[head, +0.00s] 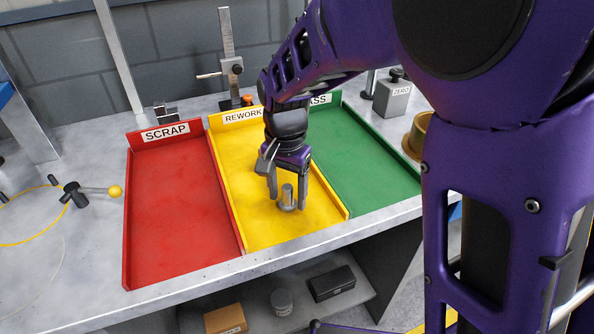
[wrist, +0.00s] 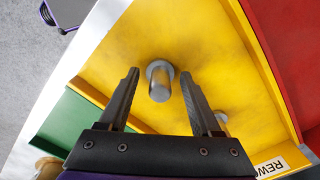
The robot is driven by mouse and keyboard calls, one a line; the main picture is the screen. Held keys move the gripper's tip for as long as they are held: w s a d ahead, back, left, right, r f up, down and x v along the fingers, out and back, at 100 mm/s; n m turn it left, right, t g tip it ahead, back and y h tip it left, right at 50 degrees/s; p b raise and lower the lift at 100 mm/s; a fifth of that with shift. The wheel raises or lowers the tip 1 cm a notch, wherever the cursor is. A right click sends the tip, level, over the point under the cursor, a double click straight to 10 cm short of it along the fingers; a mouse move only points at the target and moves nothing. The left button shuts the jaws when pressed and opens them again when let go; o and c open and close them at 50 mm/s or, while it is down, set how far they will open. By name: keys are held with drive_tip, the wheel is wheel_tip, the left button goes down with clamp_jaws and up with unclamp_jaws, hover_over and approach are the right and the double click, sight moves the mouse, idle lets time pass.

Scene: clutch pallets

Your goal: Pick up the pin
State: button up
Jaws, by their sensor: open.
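The pin (head: 287,195) is a grey metal cylinder with a wider flange, in the yellow REWORK tray (head: 322,228). It also shows in the wrist view (wrist: 160,84), between the two finger lines. My gripper (head: 287,204) is open and points down over the tray, with a finger on either side of the pin in the head view. In the wrist view, the gripper (wrist: 160,72) shows gaps between both fingers and the pin. A second grey round piece (wrist: 222,117) is partly hidden behind the right finger in the wrist view. Contact with the pin cannot be told.
The red SCRAP tray (head: 172,215) is left of the yellow tray, and the green tray (head: 365,160) is right of it. Low walls divide them. A height gauge (head: 228,60) and a grey ZERO block (head: 392,97) stand behind. A yellow-knobbed lever (head: 95,190) lies at left.

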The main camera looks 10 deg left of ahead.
drive_tip(key=shift+c, duration=0.3)
clamp_jaws()
